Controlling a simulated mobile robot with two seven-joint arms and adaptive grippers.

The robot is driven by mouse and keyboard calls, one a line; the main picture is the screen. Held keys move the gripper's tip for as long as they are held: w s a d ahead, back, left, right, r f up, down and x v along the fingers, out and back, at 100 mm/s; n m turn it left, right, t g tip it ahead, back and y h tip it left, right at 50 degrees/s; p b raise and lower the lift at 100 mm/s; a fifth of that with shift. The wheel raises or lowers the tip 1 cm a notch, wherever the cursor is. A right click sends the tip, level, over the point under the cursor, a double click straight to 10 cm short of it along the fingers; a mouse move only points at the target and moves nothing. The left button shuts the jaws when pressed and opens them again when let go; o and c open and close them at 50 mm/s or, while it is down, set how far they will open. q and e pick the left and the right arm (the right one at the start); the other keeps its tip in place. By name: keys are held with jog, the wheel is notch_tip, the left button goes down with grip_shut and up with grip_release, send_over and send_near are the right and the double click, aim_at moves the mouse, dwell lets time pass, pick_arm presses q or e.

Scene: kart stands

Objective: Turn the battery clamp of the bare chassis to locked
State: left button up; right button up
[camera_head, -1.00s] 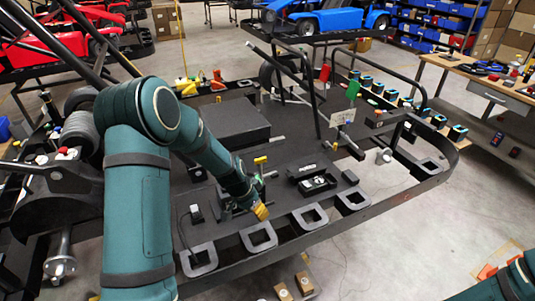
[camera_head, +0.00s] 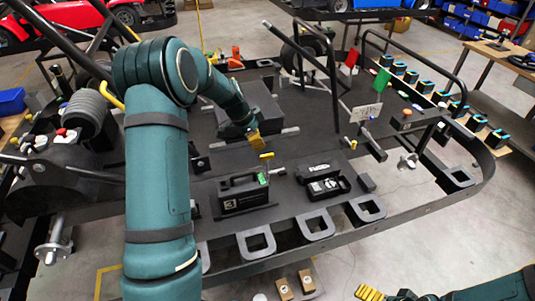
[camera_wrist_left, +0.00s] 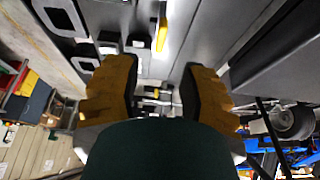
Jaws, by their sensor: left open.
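The bare chassis (camera_head: 300,115) is a dark flat frame across the middle of the head view. A black battery (camera_head: 240,194) marked 3 sits on it. The battery clamp, with a yellow handle (camera_head: 267,156), stands just behind the battery's right end; a yellow handle also shows at the top of the left wrist view (camera_wrist_left: 162,35). My left gripper (camera_head: 256,140) is open and empty, a little behind and left of the handle, apart from it. Its two yellow fingers frame the left wrist view (camera_wrist_left: 157,90). My right gripper (camera_head: 370,292) shows only partly at the bottom edge.
A black box (camera_head: 246,108) stands on the chassis behind my left gripper. An open fuse box (camera_head: 325,183) lies right of the battery. A bent black tube (camera_head: 335,70) rises behind. Green and red tags and a white label (camera_head: 366,112) stand to the right.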

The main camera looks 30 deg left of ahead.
aim_at(267, 155)
pick_arm(q)
jog(key=x, duration=0.9)
jog(key=shift+w+d+f, duration=0.1)
grip_shut()
